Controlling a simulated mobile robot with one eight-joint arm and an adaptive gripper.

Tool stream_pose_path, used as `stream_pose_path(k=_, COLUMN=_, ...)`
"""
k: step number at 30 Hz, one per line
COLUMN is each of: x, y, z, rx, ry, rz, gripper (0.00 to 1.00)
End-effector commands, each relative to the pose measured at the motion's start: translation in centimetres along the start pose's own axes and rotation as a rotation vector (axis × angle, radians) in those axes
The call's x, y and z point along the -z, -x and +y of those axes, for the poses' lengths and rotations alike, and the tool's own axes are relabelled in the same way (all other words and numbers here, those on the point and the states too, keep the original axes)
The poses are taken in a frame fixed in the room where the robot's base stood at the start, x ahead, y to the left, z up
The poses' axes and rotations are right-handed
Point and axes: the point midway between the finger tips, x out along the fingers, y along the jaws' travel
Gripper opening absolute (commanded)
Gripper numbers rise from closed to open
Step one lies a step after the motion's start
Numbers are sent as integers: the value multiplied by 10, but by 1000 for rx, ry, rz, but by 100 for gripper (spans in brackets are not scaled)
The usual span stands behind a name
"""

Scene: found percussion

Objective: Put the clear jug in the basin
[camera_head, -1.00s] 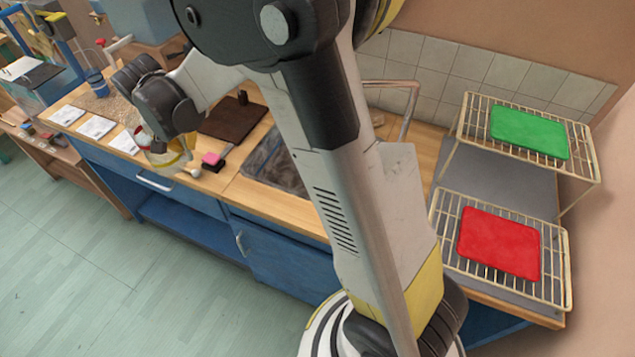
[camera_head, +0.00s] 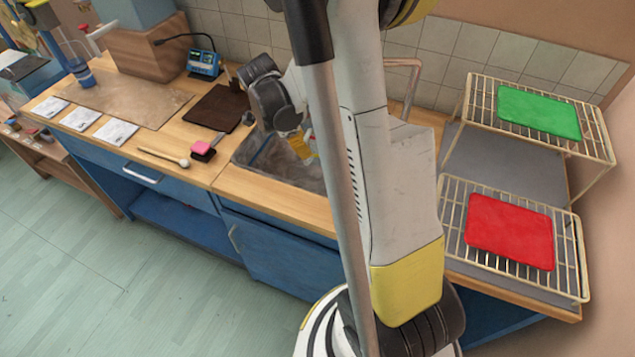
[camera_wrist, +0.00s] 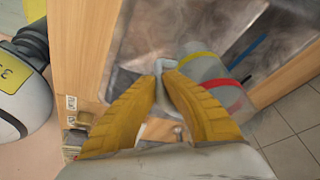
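The clear jug, with yellow and red bands, shows in the wrist view (camera_wrist: 207,66) just beyond my fingertips. My gripper (camera_wrist: 163,70) has its yellow fingers closed together on the jug's handle. The jug looks tilted in the wrist picture. The basin is a grey, streaked sink in the wooden counter (camera_head: 250,153); it also shows below the jug in the wrist view (camera_wrist: 140,38). In the head view my gripper (camera_head: 298,141) and the jug are over the basin, largely covered by my arm. Whether the jug touches the basin, I cannot tell.
A metal tap (camera_head: 408,82) stands behind the basin. A dark brown board (camera_head: 216,108), a pink block (camera_head: 202,148) and a beater (camera_head: 163,157) lie left of it. Wire racks with green (camera_head: 538,111) and red (camera_head: 509,231) pads stand at the right.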

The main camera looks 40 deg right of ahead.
Motion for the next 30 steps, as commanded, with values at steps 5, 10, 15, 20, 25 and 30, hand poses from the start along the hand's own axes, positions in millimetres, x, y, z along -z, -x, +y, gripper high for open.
stream_pose_path(k=5, x=-4, y=-27, z=4, rx=-12, ry=-39, rz=-1, gripper=0)
stream_pose_path(k=10, x=-15, y=-58, z=5, rx=-12, ry=-38, rz=-1, gripper=0)
stream_pose_path(k=15, x=-19, y=-70, z=5, rx=-12, ry=-37, rz=0, gripper=0)
stream_pose_path(k=20, x=-27, y=-92, z=5, rx=-11, ry=-36, rz=0, gripper=0)
stream_pose_path(k=25, x=-31, y=-102, z=6, rx=-11, ry=-36, rz=0, gripper=0)
stream_pose_path(k=30, x=-30, y=-101, z=6, rx=-11, ry=-36, rz=0, gripper=0)
